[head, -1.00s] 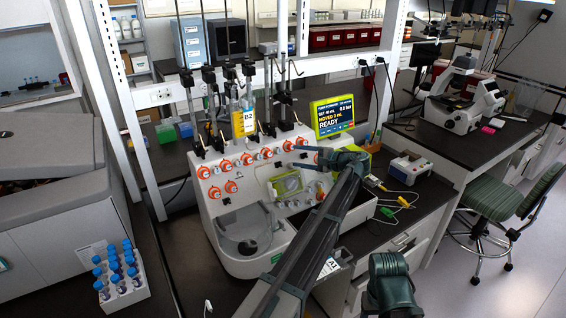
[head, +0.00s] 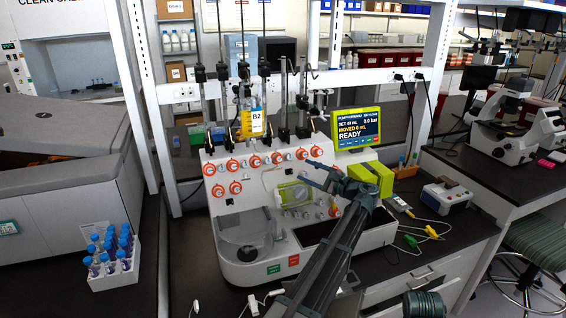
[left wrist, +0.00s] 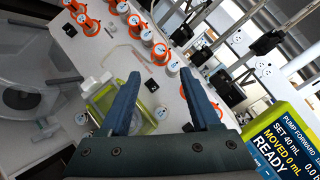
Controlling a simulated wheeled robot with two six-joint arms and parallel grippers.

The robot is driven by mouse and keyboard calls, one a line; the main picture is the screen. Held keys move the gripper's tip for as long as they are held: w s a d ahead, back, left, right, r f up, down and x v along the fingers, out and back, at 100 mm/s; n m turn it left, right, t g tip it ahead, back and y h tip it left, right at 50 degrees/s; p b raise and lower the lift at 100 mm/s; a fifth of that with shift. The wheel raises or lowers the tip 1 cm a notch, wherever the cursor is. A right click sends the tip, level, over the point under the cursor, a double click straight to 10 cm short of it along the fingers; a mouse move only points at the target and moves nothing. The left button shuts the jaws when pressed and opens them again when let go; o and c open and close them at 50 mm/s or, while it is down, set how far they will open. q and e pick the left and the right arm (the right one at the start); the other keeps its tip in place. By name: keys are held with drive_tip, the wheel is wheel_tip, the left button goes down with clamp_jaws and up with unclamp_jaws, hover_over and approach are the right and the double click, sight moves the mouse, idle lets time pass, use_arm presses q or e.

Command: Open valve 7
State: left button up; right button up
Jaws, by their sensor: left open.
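The cell processor (head: 285,250) is a white bench machine. A row of orange-rimmed round valves (head: 277,157) runs along its sloping top, and a few more (head: 218,190) sit at its left. Their numbers are too small to read, so I cannot tell which is valve 7. My left gripper (head: 308,173) is open and empty just below the row's right end. In the left wrist view its blue fingers (left wrist: 160,75) spread apart. My right gripper is not in view.
A lime-framed screen (head: 357,143) reads READY and MOVED 0 mL. A yellow bag (head: 243,123) labelled B2 hangs above the valves among thin upright poles. A rack of blue-capped tubes (head: 111,262) stands at left. A small grey device (head: 446,196) lies at right.

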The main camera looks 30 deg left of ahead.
sight(281, 160)
use_arm(q)
drive_tip(key=x, duration=1.2)
drive_tip(key=shift+a, duration=0.15)
clamp_jaws()
